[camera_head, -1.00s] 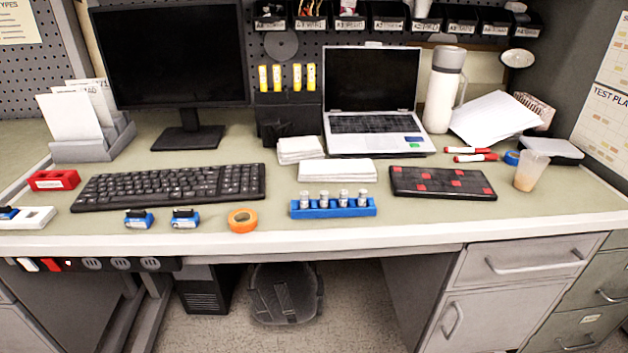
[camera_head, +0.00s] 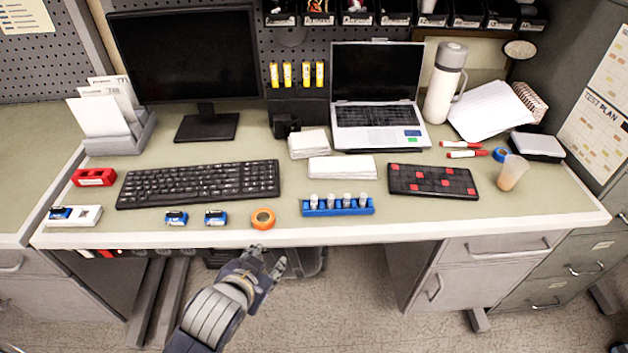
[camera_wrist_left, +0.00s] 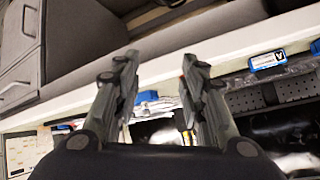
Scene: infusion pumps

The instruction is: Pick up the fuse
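Several small glass, silver-capped fuses (camera_head: 346,200) stand upright in a row in a blue rack (camera_head: 338,211) near the table's front edge in the head view. My left gripper (camera_head: 270,258) is in front of the table edge, left of the rack and apart from it. In the left wrist view, the left gripper's two fingers (camera_wrist_left: 160,78) are spread with nothing held between them. The table's white edge crosses behind them. My right gripper is not in view.
An orange tape roll (camera_head: 263,219) and blue devices (camera_head: 215,218) lie left of the rack. A white cloth stack (camera_head: 342,167) is behind it, and a black-and-red pad (camera_head: 433,181) is to its right. The table's front edge (camera_head: 400,235) lies between gripper and rack.

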